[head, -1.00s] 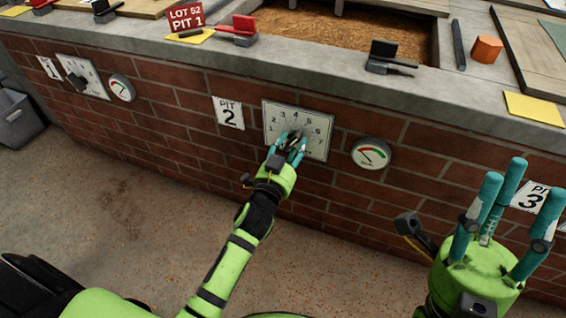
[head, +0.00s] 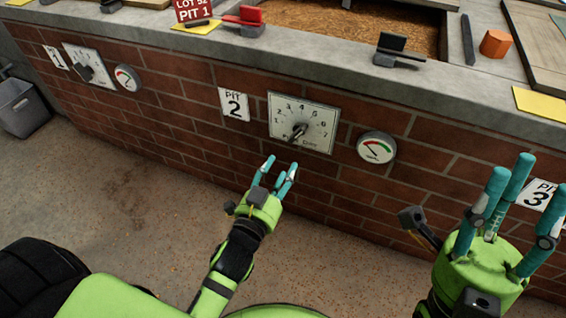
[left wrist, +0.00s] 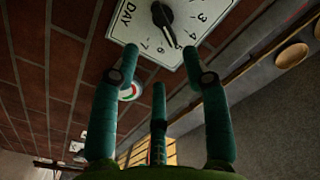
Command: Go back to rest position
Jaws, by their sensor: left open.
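My left gripper (head: 277,174) is open and empty in the head view, just below and in front of the pit 2 dial plate (head: 318,112). It is apart from the dark dial knob (head: 298,131). In the left wrist view, my left gripper's teal fingers (left wrist: 160,60) are spread, with the dial plate (left wrist: 190,22) and its knob (left wrist: 161,14) beyond them. My right gripper (head: 512,185) is at the lower right of the head view, with its teal fingers pointing up and spread apart. Nothing shows between them.
A brick wall with a concrete ledge (head: 330,70) runs across the front. A round gauge (head: 376,147) is right of the dial. Another dial plate (head: 88,69) is at the left. A grey bin (head: 22,108) stands on the floor. The floor (head: 110,170) at left is clear.

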